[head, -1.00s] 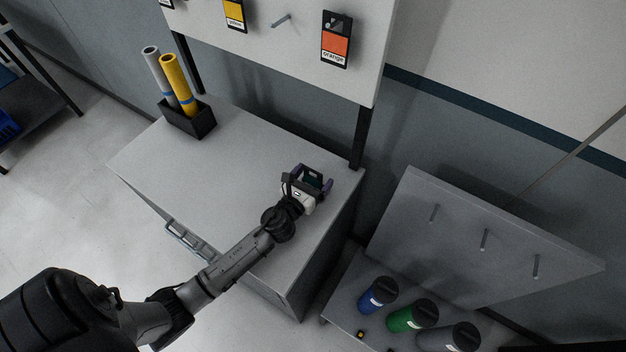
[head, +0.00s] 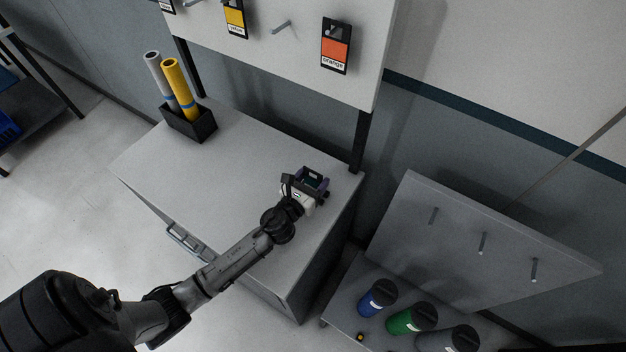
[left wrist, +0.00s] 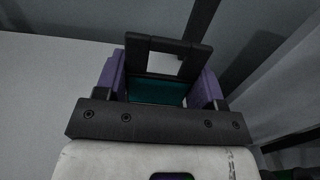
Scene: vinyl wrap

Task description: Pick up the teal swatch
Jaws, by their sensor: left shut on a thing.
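The teal swatch (left wrist: 157,91) shows in the left wrist view between the two purple fingers of my left gripper (left wrist: 160,82). A black frame part of the swatch with an opening stands above the teal face. In the head view my left gripper (head: 310,180) is over the right end of the grey cabinet top, shut on the swatch, of which only a small dark teal patch (head: 309,182) shows. I cannot tell whether the swatch still touches the cabinet top. My right gripper is in neither view.
The grey cabinet (head: 235,165) has a clear top around the gripper. A black holder (head: 190,124) with a grey and a yellow roll stands at its back left. A pegboard above holds an orange swatch (head: 336,46), a yellow swatch (head: 235,14) and an empty peg (head: 281,26).

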